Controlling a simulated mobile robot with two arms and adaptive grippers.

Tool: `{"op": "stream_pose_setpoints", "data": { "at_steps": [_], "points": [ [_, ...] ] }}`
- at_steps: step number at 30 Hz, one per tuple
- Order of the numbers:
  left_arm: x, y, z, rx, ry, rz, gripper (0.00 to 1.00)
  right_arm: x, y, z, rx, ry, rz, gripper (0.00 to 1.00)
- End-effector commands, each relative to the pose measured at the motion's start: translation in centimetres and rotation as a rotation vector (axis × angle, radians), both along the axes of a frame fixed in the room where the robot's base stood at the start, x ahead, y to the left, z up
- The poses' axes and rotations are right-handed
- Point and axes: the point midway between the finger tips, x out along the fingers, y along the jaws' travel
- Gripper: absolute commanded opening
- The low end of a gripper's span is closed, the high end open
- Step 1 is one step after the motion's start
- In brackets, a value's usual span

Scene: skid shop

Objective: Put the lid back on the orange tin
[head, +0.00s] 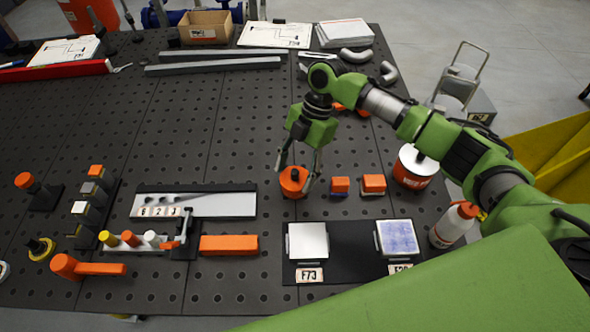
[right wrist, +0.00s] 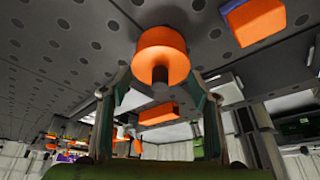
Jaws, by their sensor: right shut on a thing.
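My right gripper (head: 296,182) points down, its two fingers on opposite sides of a round orange lid (head: 291,187) with a dark knob on top. In the right wrist view, the orange lid (right wrist: 163,48) fills the space between the fingers (right wrist: 160,78), and its dark knob faces the camera. It stands at or just above the pegboard table. The orange tin cannot be told apart from the lid, and I see no seam or gap between them. My left gripper is not in view.
Two small orange-topped blocks (head: 373,183) and a white can with an orange label (head: 413,167) stand to the right. A dark mat (head: 345,247) with two square plates lies in front. A grey tray (head: 235,205) is at left. The pegboard's middle left is clear.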

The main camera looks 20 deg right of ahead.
Motion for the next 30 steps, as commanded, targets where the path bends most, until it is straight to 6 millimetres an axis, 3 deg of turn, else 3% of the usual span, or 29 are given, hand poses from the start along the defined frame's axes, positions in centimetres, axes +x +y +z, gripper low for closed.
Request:
{"op": "stream_pose_setpoints", "data": {
  "at_steps": [11, 12, 13, 21, 24, 30],
  "points": [
    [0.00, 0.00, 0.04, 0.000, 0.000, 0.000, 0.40, 0.01, 0.01, -0.01, 0.000, 0.000, 0.000, 0.35],
    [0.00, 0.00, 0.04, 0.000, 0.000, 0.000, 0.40, 0.01, 0.01, -0.01, 0.000, 0.000, 0.000, 0.66],
    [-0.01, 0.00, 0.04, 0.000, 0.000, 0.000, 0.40, 0.01, 0.00, 0.00, 0.000, 0.000, 0.000, 0.74],
    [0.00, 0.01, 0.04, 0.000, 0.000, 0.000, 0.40, 0.01, 0.00, 0.00, 0.000, -0.001, 0.000, 0.75],
    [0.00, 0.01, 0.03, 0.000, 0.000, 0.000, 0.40, 0.01, -0.01, -0.02, -0.001, 0.000, 0.000, 0.92],
    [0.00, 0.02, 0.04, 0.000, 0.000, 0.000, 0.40, 0.01, -0.01, -0.02, -0.001, 0.000, 0.000, 0.92]
  ]
}}
